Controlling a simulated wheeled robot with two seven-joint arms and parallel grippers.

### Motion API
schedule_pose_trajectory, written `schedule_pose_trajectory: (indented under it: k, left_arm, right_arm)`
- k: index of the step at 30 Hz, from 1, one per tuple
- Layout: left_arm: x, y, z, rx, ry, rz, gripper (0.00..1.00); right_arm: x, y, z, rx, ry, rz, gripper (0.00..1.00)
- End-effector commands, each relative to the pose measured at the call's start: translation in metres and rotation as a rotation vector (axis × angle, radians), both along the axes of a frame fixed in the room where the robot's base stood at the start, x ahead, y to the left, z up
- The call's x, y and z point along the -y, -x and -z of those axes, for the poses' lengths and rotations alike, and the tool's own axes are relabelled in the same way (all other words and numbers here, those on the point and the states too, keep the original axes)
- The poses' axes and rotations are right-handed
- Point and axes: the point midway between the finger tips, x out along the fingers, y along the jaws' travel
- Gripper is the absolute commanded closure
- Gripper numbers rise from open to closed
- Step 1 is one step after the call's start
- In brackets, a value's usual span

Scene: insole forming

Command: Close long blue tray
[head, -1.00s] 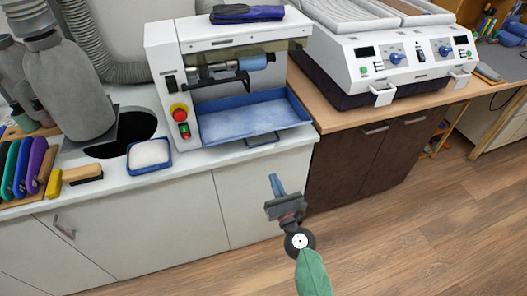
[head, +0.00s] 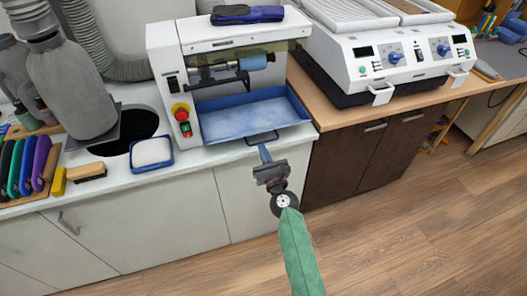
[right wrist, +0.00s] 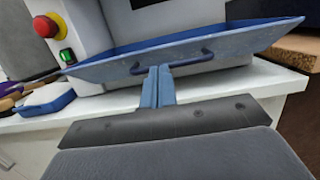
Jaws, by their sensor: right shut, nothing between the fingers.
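The long blue tray (head: 290,108) sits pulled out at the foot of the white grinding machine (head: 166,62), with a dark handle (head: 262,138) on its front. The right wrist view shows the tray's front wall (right wrist: 225,46) and its handle (right wrist: 172,62) close up. My right gripper (head: 265,152) is shut and empty, its fingertips just in front of the handle. In the right wrist view the shut fingers (right wrist: 158,84) are at the handle's middle; I cannot tell whether they touch it. My left gripper is not in view.
A small blue tray (head: 151,154) with white material and a brush (head: 87,172) lie on the white counter (head: 190,160) to the left. A two-panel machine (head: 400,60) stands on the wooden counter to the right. Open floor lies in front.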

Motion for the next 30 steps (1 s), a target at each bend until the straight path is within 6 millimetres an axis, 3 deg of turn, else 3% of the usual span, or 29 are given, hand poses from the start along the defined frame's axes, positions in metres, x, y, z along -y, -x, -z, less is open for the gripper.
schedule_pose_trajectory:
  k: [7, 17, 30]
  left_arm:
    - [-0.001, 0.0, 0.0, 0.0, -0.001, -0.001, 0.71]
    - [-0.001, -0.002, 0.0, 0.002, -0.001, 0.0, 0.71]
    - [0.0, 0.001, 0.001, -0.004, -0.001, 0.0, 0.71]
  right_arm:
    - [-0.001, -0.003, 0.0, 0.001, 0.0, 0.0, 1.0]
    - [-0.011, -0.033, -0.001, 0.002, -0.001, 0.0, 1.0]
    - [-0.008, -0.027, -0.002, 0.006, -0.002, 0.001, 1.0]
